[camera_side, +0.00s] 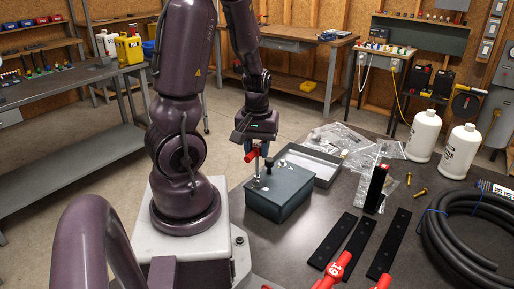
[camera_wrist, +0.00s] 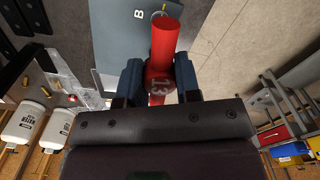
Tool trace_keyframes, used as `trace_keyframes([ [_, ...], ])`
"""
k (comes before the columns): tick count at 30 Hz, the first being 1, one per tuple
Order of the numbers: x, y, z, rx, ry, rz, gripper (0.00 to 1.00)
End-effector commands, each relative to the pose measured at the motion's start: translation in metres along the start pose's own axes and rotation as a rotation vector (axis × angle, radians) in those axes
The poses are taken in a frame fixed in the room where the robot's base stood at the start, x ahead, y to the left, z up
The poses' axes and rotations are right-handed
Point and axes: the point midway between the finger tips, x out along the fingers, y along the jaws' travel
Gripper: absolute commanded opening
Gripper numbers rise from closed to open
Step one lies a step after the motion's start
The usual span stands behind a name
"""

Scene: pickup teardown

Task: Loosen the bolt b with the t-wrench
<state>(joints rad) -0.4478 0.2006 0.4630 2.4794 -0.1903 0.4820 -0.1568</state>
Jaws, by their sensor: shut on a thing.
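My gripper (camera_side: 251,147) is shut on the red handle of the t-wrench (camera_side: 252,155), above the dark box (camera_side: 285,195). In the wrist view, the handle (camera_wrist: 165,38), marked 13, lies between the two blue fingers of my gripper (camera_wrist: 159,76). The wrench's thin shaft points down toward the box's left part; I cannot tell whether its tip touches anything. The box top (camera_wrist: 112,40) carries a letter B beside the handle's far end. Bolt b is not clearly seen and seems hidden by the wrench. A dark upright peg (camera_side: 269,166) stands right of the shaft.
A black upright block (camera_side: 376,188), flat black bars (camera_side: 357,240), brass bolts (camera_side: 419,193), white bottles (camera_side: 424,135) and a coiled hose (camera_side: 465,235) stand or lie to the right.

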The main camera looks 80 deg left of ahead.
Motion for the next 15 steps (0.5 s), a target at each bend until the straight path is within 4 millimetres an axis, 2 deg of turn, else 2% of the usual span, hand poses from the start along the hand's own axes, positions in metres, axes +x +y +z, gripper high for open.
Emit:
trace_keyframes([
  [3,0.0031,-0.0005,0.0018,-0.192,-0.004,-0.007,0.0],
  [6,0.0035,-0.0004,0.0022,-0.302,-0.005,-0.008,0.0],
  [15,0.004,-0.0009,0.0032,-0.344,-0.008,-0.01,0.0],
])
